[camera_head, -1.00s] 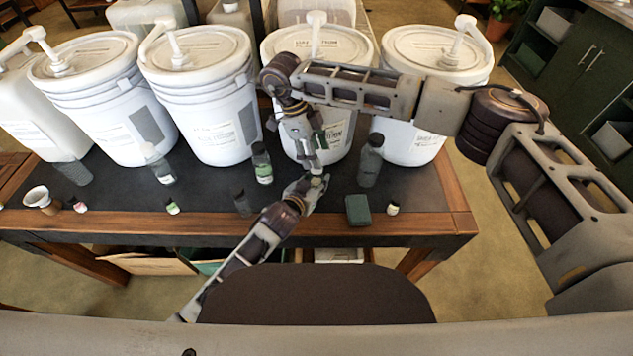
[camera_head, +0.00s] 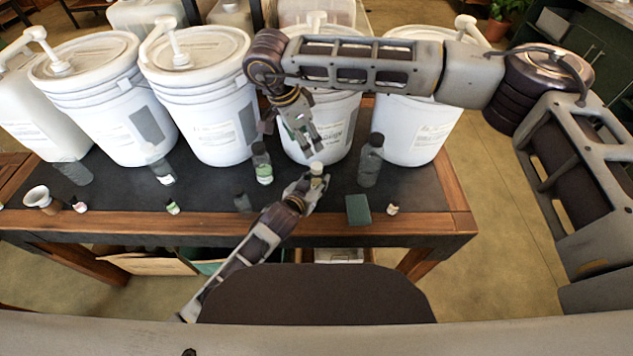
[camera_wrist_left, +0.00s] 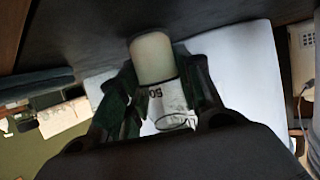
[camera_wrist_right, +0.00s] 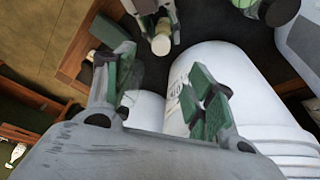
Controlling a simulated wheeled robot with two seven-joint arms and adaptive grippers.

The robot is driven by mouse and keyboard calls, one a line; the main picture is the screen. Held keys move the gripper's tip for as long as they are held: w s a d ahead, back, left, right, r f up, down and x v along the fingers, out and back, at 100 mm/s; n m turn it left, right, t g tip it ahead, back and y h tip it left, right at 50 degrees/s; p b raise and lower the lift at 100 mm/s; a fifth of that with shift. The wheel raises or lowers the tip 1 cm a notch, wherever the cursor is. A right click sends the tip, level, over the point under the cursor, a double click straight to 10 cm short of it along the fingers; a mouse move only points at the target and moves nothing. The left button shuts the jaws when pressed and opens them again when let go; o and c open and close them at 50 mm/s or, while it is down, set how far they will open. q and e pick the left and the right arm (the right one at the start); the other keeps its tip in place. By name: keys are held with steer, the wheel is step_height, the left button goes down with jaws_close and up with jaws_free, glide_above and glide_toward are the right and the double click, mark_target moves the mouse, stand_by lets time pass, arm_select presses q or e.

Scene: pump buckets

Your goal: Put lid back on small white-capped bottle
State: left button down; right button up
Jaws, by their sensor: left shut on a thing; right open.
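The small bottle (camera_wrist_left: 172,105) has a pale label and stands in the jaws of my left gripper (camera_head: 309,188), over the table. A cream-white cap (camera_wrist_left: 152,58) sits on its top; the cap also shows in the head view (camera_head: 317,168) and in the right wrist view (camera_wrist_right: 161,44). My left gripper is shut on the bottle body. My right gripper (camera_head: 314,147) is above the bottle, apart from the cap, with its fingers spread and nothing between them. In the right wrist view the right fingers (camera_wrist_right: 157,80) are open. The cap's lower edge is partly hidden.
White pump buckets (camera_head: 205,110) line the back of the dark table (camera_head: 120,205). A green-labelled bottle (camera_head: 262,165) and a dark bottle (camera_head: 371,160) stand behind the left gripper. A green block (camera_head: 358,210) and a small bottle (camera_head: 392,208) are near the front edge.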

mark_target(316, 166)
steer(key=shift+r+n, duration=0.2)
steer(key=shift+n, duration=0.1)
steer(key=shift+f, duration=0.2)
steer(key=shift+x, duration=5.8)
steer(key=shift+a, duration=0.1)
steer(key=shift+c, duration=0.4)
jaws_close()
steer(key=shift+w, duration=0.1)
